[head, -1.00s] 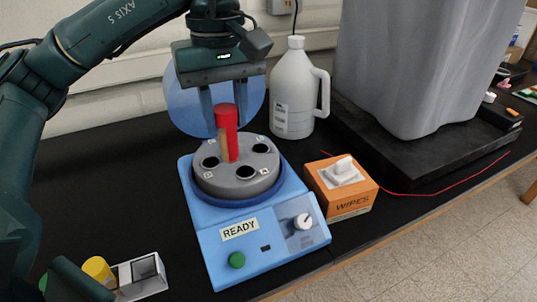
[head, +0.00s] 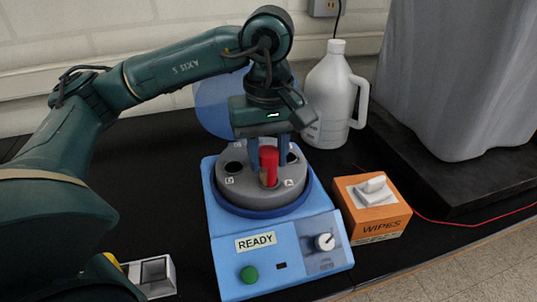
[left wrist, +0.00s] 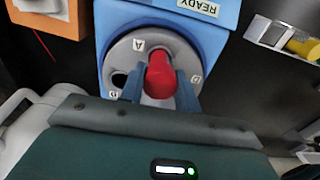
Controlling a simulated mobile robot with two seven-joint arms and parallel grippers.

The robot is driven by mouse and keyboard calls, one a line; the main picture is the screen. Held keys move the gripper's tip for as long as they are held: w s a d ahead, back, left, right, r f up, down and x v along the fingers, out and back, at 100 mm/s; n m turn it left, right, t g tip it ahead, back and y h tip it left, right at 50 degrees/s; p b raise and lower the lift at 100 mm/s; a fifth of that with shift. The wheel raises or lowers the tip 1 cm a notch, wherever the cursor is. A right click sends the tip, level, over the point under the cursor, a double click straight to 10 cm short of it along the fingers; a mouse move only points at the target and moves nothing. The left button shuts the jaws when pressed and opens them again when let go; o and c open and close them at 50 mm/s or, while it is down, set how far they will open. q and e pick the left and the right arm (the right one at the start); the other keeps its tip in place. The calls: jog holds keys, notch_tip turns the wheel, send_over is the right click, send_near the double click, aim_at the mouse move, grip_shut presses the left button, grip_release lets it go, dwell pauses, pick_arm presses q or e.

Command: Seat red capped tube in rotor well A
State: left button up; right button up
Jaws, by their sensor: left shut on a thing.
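The red capped tube (head: 269,160) is upright between the fingers of my left gripper (head: 268,165), which is shut on it. The tube is at the front well of the grey rotor (head: 240,192), beside the label A (head: 289,182). Its lower end appears to be at or inside the well opening; how deep is hidden. In the left wrist view the red cap (left wrist: 160,76) shows between the fingers (left wrist: 160,90), close to the label A (left wrist: 138,44). Two other wells show open, left and right of the tube. My right gripper is not in view.
The rotor sits in a blue centrifuge (head: 222,262) marked READY, its clear blue lid (head: 215,110) raised behind. A white jug (head: 332,100) stands behind right, and an orange wipes box (head: 375,225) at right. A small rack (head: 155,278) lies front left.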

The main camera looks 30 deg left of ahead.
pick_arm(q)
jog(key=shift+f+b, duration=0.35)
jog(key=shift+f, duration=0.3)
jog(key=o, duration=0.9)
jog(key=shift+r, duration=0.15)
jog(key=shift+o, duration=0.2)
notch_tip(320, 180, up, 12)
jog(key=p, duration=0.2)
jog(key=shift+r, duration=0.2)
